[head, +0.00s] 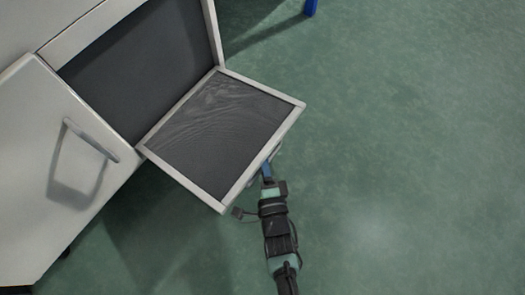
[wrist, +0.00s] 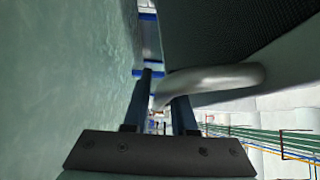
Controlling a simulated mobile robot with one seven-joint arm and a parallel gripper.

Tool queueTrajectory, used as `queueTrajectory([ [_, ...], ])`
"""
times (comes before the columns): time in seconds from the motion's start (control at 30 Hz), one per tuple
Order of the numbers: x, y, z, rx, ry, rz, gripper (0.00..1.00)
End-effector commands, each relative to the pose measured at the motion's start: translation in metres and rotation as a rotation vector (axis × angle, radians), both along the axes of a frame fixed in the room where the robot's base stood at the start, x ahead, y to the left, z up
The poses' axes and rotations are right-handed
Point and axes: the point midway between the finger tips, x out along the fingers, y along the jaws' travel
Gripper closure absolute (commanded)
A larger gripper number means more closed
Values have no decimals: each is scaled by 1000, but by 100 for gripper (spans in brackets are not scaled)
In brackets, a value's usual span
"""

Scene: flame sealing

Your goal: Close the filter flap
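The filter flap (head: 222,128) is a light-framed panel with a dark mesh face. In the head view it stands swung out from the cabinet's dark opening (head: 140,65). Its pale bent handle (wrist: 222,77) shows in the wrist view, on the flap's outer side. My gripper (head: 266,170) is at the flap's outer edge, near the handle, partly hidden by the frame. In the wrist view my gripper's two dark fingers (wrist: 163,95) stand apart, with the handle's curved end at the gap between them. Whether a finger touches the handle is unclear.
A light cabinet door (head: 55,165) with a bar handle (head: 92,140) is left of the flap. Green floor (head: 400,150) lies clear to the right. A blue post (head: 310,7) stands at the top edge.

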Motion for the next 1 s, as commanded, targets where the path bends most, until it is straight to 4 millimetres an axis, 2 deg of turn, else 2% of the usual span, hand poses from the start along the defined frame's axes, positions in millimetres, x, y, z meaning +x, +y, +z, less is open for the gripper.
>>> queueTrajectory([
  [0.07,0,0,0,0,0,0,79],
  [0.17,0,0,0,0,0,0,97],
  [0.2,0,0,0,0,0,0,100],
  [1.0,-1,0,0,0,-1,0,100],
])
